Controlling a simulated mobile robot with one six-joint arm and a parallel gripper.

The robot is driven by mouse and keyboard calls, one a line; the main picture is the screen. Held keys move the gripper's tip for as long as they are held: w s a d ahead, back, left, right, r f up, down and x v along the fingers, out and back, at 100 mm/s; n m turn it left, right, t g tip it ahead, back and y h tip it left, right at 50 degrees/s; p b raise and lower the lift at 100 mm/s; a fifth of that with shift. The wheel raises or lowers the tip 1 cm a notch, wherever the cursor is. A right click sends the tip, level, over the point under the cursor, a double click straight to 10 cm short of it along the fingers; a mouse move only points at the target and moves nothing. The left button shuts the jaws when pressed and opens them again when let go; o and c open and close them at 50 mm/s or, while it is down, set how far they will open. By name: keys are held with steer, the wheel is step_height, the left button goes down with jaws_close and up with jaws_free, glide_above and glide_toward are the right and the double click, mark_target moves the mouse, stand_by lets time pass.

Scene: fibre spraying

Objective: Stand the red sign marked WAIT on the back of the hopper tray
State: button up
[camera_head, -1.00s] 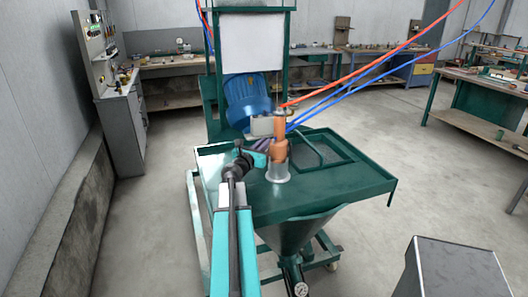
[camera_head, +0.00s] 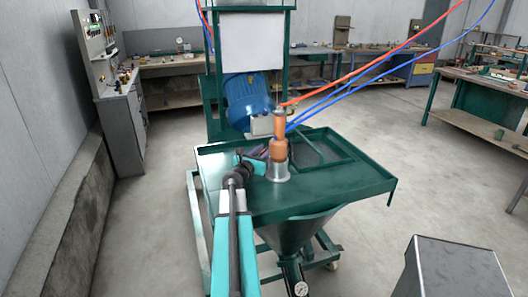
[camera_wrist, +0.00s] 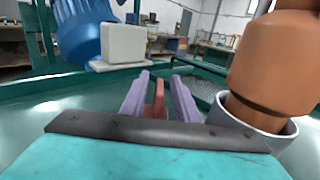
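My gripper (camera_wrist: 160,92) shows in the wrist view as two purple fingers, set apart with some room between them. A small red piece (camera_wrist: 158,100), seen nearly edge-on, stands between the fingers; it looks like the red sign, but no lettering shows. Whether the fingers touch it is hard to tell. The green hopper tray (camera_head: 335,187) fills the middle of the head view. My gripper is low over the tray's rear part, left of the orange cylinder. In the head view the fingers are mostly hidden behind my wrist and the cylinder, and the sign cannot be made out.
An orange cylinder (camera_head: 279,138) stands in a grey cup (camera_head: 278,172) on the tray, close right of my gripper. It looms large in the wrist view (camera_wrist: 275,60). A blue motor (camera_head: 247,98) with a pale box (camera_head: 262,126) is behind. Red and blue hoses run to the upper right.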

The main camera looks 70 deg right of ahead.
steer(key=shift+r, duration=0.2)
steer(key=shift+w+a+f, duration=0.1)
steer(key=shift+w+a, duration=0.1)
steer(key=shift+a, duration=1.7)
steer(key=shift+w+a, duration=0.2)
steer(key=shift+a, duration=1.65)
